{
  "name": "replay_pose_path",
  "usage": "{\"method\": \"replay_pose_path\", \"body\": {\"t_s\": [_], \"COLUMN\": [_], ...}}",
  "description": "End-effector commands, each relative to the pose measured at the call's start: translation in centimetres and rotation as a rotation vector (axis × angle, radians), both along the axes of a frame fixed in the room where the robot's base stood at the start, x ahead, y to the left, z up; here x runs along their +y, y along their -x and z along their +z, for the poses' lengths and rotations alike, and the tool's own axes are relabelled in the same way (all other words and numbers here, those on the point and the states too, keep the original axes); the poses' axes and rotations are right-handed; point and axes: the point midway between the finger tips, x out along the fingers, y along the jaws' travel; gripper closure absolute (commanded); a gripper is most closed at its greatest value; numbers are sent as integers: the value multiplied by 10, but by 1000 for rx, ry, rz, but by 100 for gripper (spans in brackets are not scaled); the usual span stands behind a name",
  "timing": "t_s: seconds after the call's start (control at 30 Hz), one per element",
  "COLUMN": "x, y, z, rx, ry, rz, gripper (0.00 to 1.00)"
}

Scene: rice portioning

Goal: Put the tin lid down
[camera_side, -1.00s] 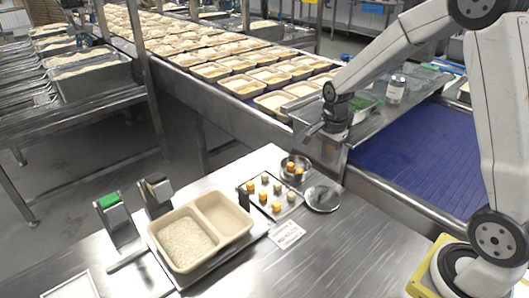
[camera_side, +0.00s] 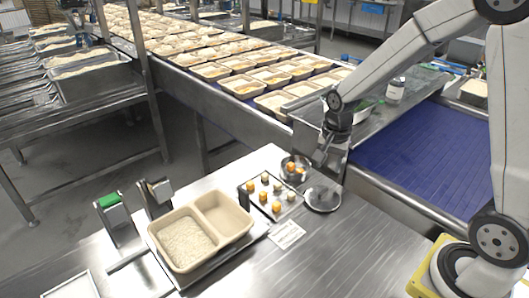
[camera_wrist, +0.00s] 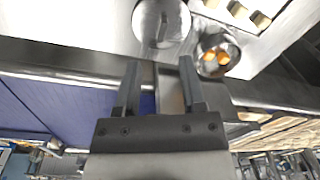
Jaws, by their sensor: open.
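The tin lid (camera_side: 322,199), a round grey metal disc, lies flat on the steel table to the right of the small tray. In the wrist view the lid (camera_wrist: 151,12) is at the top, with a narrow upright grip at its middle. My gripper (camera_side: 321,160) is above the table's back edge, behind and above the lid and apart from it. In the wrist view its two fingers (camera_wrist: 159,64) are spread with nothing between them. The open round tin (camera_side: 295,168) stands behind the tray with orange cubes inside; it also shows in the wrist view (camera_wrist: 218,55).
A dark tray (camera_side: 270,193) holds several orange and pale cubes. A two-compartment beige container (camera_side: 225,240) has rice in its left part. A white label card (camera_side: 287,234) lies in front. The blue conveyor (camera_side: 425,150) runs behind the table. The table's right front is clear.

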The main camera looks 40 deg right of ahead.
Motion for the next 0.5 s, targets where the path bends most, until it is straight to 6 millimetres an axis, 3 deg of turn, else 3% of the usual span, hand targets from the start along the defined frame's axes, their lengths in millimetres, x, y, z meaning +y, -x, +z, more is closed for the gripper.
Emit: {"method": "replay_pose_path", "body": {"t_s": [0.5], "x": [58], "y": [70], "z": [0], "rx": [-118], "ry": [115], "rz": [910], "gripper": [48]}}
